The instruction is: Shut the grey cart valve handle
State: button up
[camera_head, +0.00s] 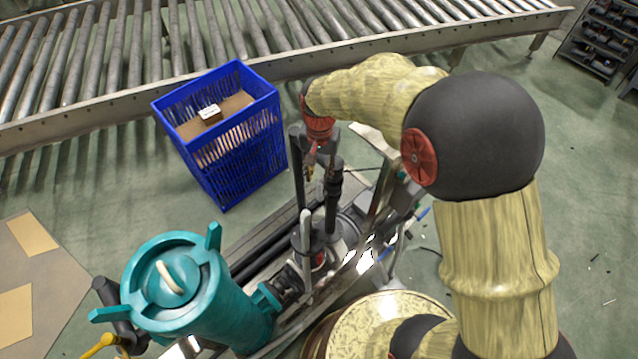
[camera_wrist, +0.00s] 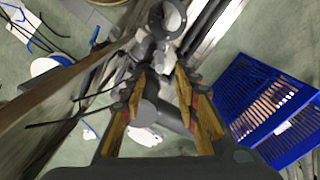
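The cart (camera_head: 345,255) carries grey pipework with upright dark posts. A slim grey bar (camera_head: 305,242), apparently the valve handle, stands upright by a dark flange with a bit of red beside it. My gripper (camera_head: 312,170) points down among the posts above this pipework; its tips are small and partly hidden in the head view. In the wrist view my gripper (camera_wrist: 163,78) has its two tan-and-red fingers apart. A grey post with a round end (camera_wrist: 148,112) shows between the fingers. I cannot tell whether either finger touches it.
A teal canister (camera_head: 180,285) with a lid stands at the front left of the cart. A blue crate (camera_head: 225,130) holding cardboard stands behind, near a roller conveyor (camera_head: 220,35). A round yellowish drum top (camera_head: 375,325) is in front. Open green floor (camera_head: 585,200) lies to the right.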

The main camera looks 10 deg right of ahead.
aim_at(320, 186)
notch_tip(320, 186, down, 8)
jog(key=b, duration=0.2)
jog(key=shift+r+b, duration=0.1)
jog(key=shift+b, duration=0.2)
jog(key=c, duration=0.4)
jog(key=c, duration=0.3)
grip_shut()
